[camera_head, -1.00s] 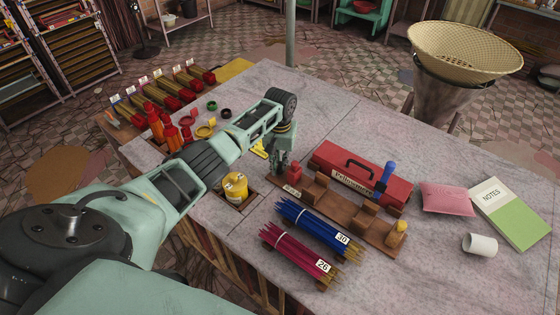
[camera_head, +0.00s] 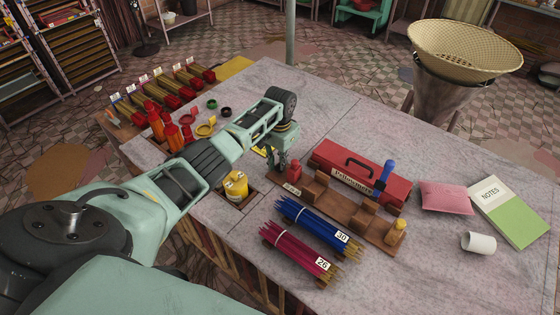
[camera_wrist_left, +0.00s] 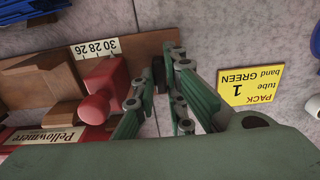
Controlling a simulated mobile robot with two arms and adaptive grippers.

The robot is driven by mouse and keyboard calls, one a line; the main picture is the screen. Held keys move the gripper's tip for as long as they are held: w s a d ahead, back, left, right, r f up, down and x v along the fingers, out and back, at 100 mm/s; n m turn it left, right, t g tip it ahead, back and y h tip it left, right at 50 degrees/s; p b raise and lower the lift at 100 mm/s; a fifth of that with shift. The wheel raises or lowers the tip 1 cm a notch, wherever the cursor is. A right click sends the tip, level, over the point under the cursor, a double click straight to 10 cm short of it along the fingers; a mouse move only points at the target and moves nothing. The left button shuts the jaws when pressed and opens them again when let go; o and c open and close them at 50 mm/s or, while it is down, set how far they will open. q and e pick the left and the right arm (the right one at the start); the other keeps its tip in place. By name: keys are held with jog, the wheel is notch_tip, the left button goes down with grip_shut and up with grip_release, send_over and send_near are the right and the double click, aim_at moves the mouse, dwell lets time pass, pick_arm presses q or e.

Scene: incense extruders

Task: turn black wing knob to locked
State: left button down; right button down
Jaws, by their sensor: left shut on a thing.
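My left gripper (camera_head: 277,164) is at the left end of the wooden rack (camera_head: 379,233), beside its red block (camera_head: 294,171). In the left wrist view the green fingers of the gripper (camera_wrist_left: 161,78) are closed around a small dark piece (camera_wrist_left: 160,76) at the rack's end. It looks like the black wing knob, but the fingers hide most of it, so its turn position cannot be read. The red block (camera_wrist_left: 103,88) and a white scale marked 30 28 26 (camera_wrist_left: 100,48) are just left of the fingers. My right gripper is not in view.
The red Pellowmere toolbox (camera_head: 385,163) stands behind the rack. Blue sticks (camera_head: 315,225) and magenta sticks (camera_head: 295,248) lie in front. A yellow card (camera_wrist_left: 251,84) lies right of the gripper in the wrist view.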

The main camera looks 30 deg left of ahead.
pick_arm(q)
jog(key=shift+w, duration=0.1)
jog(key=c, duration=1.8)
grip_release()
jog(key=shift+r, duration=0.15)
notch_tip(320, 180, up, 12)
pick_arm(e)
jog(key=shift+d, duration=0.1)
pick_arm(q)
jog(key=shift+f, duration=0.2)
